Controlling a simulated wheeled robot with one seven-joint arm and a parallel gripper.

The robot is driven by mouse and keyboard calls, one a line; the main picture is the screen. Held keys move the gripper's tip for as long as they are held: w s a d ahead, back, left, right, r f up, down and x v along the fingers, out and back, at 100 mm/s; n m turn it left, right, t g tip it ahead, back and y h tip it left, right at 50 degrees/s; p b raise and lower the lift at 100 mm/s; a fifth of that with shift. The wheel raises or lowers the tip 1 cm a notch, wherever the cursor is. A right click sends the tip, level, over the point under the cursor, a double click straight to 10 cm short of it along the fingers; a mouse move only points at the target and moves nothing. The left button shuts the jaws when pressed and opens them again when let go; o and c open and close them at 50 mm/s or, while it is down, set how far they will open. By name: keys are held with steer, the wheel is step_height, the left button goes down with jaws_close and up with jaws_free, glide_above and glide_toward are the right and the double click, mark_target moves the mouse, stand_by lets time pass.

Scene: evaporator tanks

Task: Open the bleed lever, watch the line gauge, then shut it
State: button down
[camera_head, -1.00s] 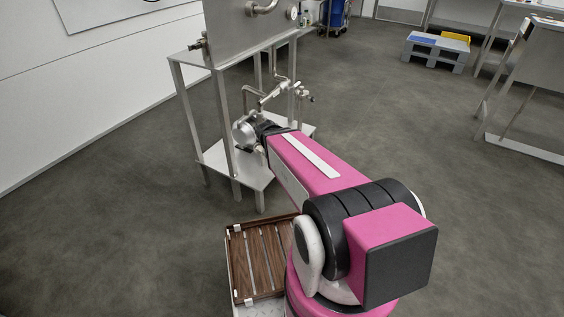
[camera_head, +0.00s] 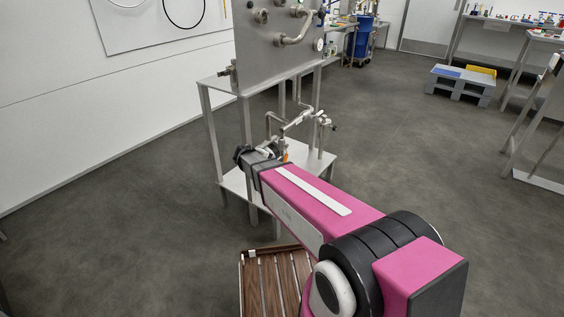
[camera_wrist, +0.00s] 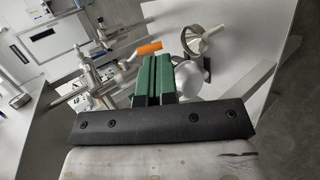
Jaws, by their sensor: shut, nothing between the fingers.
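An orange lever handle (camera_wrist: 148,48) shows in the wrist view, just beyond the fingertips and slightly left of them. It joins a metal pipe fitting. In the head view a small orange spot (camera_head: 285,156), probably the same lever, shows beside the end of my arm, under the steel pipework (camera_head: 300,122). My gripper (camera_wrist: 152,62) has green fingers together and holds nothing; I cannot tell if they touch the lever. A small round white-faced gauge (camera_head: 319,44) sits on the tank's right edge; its reading is too small to tell. My fingers are hidden in the head view.
In the wrist view, a metal funnel-like part (camera_wrist: 198,40) is right of the fingers and pipes are left. A slatted wooden rack (camera_head: 262,285) lies below my arm.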

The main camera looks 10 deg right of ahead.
steer(key=w+a+t+h, duration=0.1)
steer(key=w+a+t, duration=0.1)
steer(key=w+a, duration=0.2)
steer(key=x, duration=1.3)
steer(key=shift+d+r+n, duration=0.2)
steer(key=shift+n, duration=0.2)
steer(key=shift+w+d+f, duration=0.35)
steer(key=shift+w+f, duration=0.1)
steer(key=shift+f, duration=0.1)
steer(key=shift+w+d+f, duration=0.4)
steer(key=shift+f, duration=0.15)
steer(key=shift+s, duration=0.1)
steer(key=s+a+r, duration=0.1)
steer(key=s+a, duration=0.6)
steer(key=a, duration=0.4)
steer(key=shift+s+a, duration=0.3)
